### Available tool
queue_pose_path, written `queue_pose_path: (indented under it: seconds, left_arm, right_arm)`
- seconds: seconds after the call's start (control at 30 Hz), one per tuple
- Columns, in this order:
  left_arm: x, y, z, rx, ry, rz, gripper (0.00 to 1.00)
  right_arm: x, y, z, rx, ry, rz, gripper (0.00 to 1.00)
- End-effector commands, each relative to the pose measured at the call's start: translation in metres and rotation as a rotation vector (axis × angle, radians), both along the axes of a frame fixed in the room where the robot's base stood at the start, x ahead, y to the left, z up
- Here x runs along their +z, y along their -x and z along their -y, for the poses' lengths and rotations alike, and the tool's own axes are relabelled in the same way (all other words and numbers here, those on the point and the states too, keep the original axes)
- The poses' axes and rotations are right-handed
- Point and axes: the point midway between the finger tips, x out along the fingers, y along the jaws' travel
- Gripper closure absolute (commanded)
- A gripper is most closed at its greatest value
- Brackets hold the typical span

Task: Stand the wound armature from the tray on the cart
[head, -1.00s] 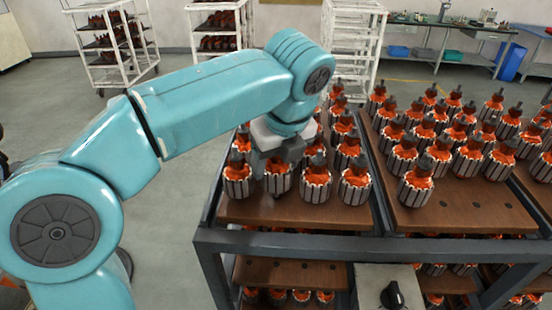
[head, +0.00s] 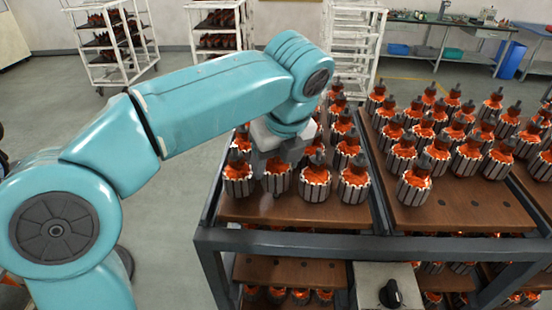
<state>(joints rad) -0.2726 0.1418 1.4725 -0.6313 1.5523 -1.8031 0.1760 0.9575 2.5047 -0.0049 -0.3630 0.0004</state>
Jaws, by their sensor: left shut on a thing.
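My left gripper (head: 279,158) is shut on a wound armature (head: 276,182), with orange windings and a grey slotted core. The gripper covers its top. The armature is upright in the front row of the cart's left wooden board (head: 290,211), between a neighbour on its left (head: 238,183) and one on its right (head: 315,183). I cannot tell whether its base touches the board. The cart (head: 300,243) has a dark metal frame. No separate tray can be made out. My right gripper is not in view.
Several armatures crowd the left board behind the gripper and the right board (head: 462,205). The front strip of the right board is bare, with some holes. A grey box with a black knob (head: 392,293) sits at the cart's front. White racks (head: 112,45) and workbenches (head: 440,22) stand far back.

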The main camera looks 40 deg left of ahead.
Motion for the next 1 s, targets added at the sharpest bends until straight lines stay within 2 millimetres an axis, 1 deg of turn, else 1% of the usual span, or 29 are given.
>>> queue_pose_path:
  seconds: [0.23,0.8,0.83,0.9,1.0]
  left_arm:
    - [0.0037,0.0000,-0.0001,0.001,0.001,0.001,1.00]
    - [-0.0011,0.0000,-0.0002,0.001,0.001,0.001,1.00]
    - [-0.0003,0.0000,-0.0001,0.001,0.001,0.001,0.27]
    - [-0.0005,0.0001,-0.0001,0.001,0.001,-0.001,0.07]
    - [-0.0014,0.0003,-0.0002,0.001,0.000,-0.003,0.07]
  right_arm:
    - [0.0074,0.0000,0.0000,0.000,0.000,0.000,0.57]
    - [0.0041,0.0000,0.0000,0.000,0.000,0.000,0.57]
    - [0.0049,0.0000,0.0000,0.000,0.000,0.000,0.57]
    - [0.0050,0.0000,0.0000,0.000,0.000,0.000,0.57]
    - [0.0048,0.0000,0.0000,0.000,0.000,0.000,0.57]
